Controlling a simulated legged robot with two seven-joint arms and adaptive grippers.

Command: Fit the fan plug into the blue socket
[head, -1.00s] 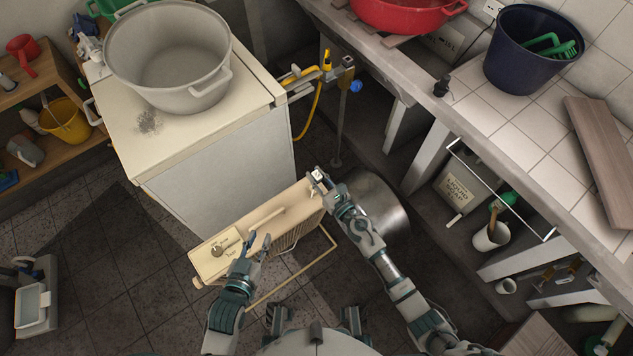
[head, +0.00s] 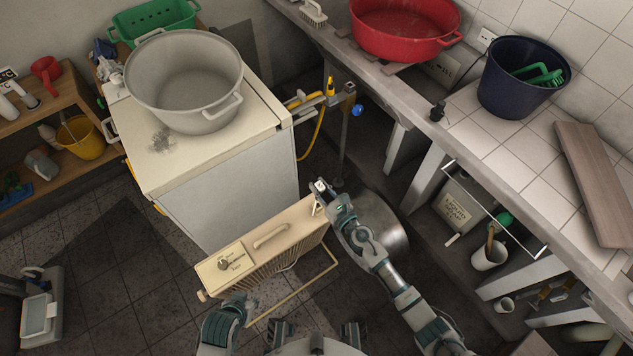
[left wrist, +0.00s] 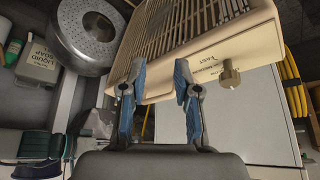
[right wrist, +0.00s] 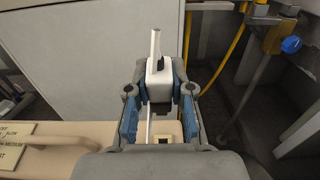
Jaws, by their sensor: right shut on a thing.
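The beige fan (head: 262,247), a box with a top handle and a knob, stands on the floor in front of the white cabinet; it also shows in the left wrist view (left wrist: 190,40). My right gripper (head: 322,192) is above the fan's right end. In the right wrist view it is shut on a white plug-like piece (right wrist: 158,80) with a black part beneath. My left gripper (left wrist: 158,85) is open, its blue-padded fingers apart and nothing visibly clamped, close to the fan's knob end.
A large grey pot (head: 190,85) stands on the white cabinet (head: 250,190). A steel drum (head: 385,225) is right of the fan. A tiled counter (head: 510,130) on the right carries a dark blue bucket (head: 515,85). Floor at left is mostly clear.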

